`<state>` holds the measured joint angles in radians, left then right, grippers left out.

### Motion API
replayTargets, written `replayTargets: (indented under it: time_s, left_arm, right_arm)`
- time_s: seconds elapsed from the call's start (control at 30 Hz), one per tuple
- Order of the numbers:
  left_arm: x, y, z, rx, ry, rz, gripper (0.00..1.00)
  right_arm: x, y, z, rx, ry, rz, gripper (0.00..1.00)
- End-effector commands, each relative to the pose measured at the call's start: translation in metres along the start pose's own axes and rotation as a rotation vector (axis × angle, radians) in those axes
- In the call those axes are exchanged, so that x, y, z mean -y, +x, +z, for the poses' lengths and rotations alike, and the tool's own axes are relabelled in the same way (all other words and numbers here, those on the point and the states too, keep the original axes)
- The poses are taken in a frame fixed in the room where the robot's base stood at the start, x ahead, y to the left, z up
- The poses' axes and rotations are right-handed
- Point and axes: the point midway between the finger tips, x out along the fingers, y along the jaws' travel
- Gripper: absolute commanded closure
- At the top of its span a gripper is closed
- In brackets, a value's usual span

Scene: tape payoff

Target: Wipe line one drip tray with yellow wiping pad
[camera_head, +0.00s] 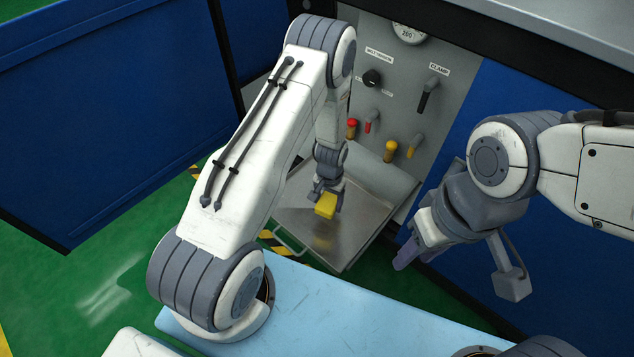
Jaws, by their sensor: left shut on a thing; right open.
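The yellow wiping pad (326,206) is held in my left gripper (325,194), which reaches down over the drip tray. The metal drip tray (352,250) sits low below the grey control panel, with a wire handle at its front left. The pad is over the tray's middle, and a dull yellowish reflection shows on the tray below it. I cannot tell whether the pad touches the tray. My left arm hides the tray's back left part. My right gripper (408,258) is open and empty, to the right of the tray.
The grey panel (390,105) behind the tray carries a gauge (409,33), a black knob (372,78), a clamp lever (427,95) and several red and yellow handles. Blue cabinet walls stand left and right. A light blue surface (330,318) lies in front. Green floor is open at left.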

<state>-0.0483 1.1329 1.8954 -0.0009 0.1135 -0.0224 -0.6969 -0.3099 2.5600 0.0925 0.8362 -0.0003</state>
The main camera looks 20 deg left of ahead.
Motion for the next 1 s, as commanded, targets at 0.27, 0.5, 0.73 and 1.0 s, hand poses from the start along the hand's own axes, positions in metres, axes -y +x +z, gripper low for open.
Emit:
replayTargets:
  time_s: [0.27,0.5,0.73,1.0]
  left_arm:
    - [-0.002,-0.027,-0.001,0.0,0.004,0.0,0.73]
    - [-0.002,-0.028,-0.001,0.0,0.004,0.0,0.73]
    - [-0.002,-0.035,-0.003,-0.003,0.003,0.0,0.73]
    - [0.006,-0.137,-0.008,-0.012,-0.026,0.0,0.73]
  right_arm:
    - [0.002,-0.025,-0.001,0.0,0.0,0.0,0.58]
    - [0.002,-0.025,-0.001,0.0,0.0,0.0,0.58]
    - [0.002,-0.026,-0.001,0.0,0.0,0.0,0.58]
    - [0.003,-0.035,-0.002,0.0,0.0,0.0,0.58]
